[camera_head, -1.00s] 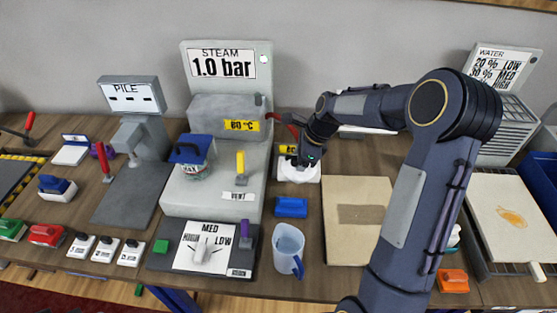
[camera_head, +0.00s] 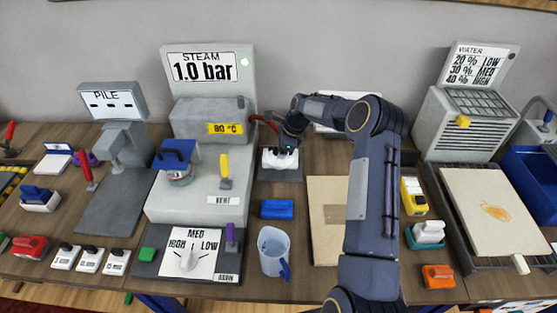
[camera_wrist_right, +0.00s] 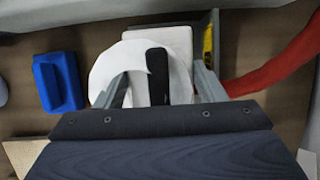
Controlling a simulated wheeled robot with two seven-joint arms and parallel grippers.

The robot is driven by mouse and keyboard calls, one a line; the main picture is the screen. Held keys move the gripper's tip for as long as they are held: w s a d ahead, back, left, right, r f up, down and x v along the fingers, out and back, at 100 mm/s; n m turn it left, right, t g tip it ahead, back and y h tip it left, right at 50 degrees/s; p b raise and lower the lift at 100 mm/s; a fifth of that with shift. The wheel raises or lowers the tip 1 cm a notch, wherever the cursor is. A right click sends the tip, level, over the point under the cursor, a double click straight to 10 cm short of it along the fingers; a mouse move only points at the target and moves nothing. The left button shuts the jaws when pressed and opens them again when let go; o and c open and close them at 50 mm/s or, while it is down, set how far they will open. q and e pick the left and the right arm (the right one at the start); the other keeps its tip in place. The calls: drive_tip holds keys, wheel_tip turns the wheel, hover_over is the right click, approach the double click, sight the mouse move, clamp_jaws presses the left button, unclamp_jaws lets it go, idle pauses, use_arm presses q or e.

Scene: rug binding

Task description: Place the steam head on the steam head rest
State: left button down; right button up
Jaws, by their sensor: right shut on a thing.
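The steam head (camera_head: 269,159) is white with a black handle (camera_wrist_right: 157,72), and the red hose runs close beside it. My right gripper (camera_head: 286,152) is shut on the steam head, with one finger on each side in the right wrist view (camera_wrist_right: 160,88). The steam head is over the dark grey plate of the steam head rest (camera_head: 281,176), behind the blue block. In the wrist view a grey upright with a yellow label (camera_wrist_right: 208,42) stands beside it. I cannot tell whether the head touches the rest. My left gripper is out of view.
A tan board (camera_head: 325,235) lies right, partly behind my arm. The red hose (camera_wrist_right: 275,65) crosses beside the gripper.

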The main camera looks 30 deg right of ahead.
drive_tip(key=shift+w+d+f, duration=0.1)
drive_tip(key=shift+w+f, duration=0.05)
drive_tip(key=shift+f, duration=0.05)
wheel_tip(320, 180, down, 3)
drive_tip(key=shift+w+f+b, duration=0.1)
drive_tip(key=shift+f+b, duration=0.1)
drive_tip(key=shift+b, duration=0.75)
drive_tip(key=shift+r, duration=0.15)
drive_tip(key=o, duration=1)
drive_tip(key=shift+f, duration=0.25)
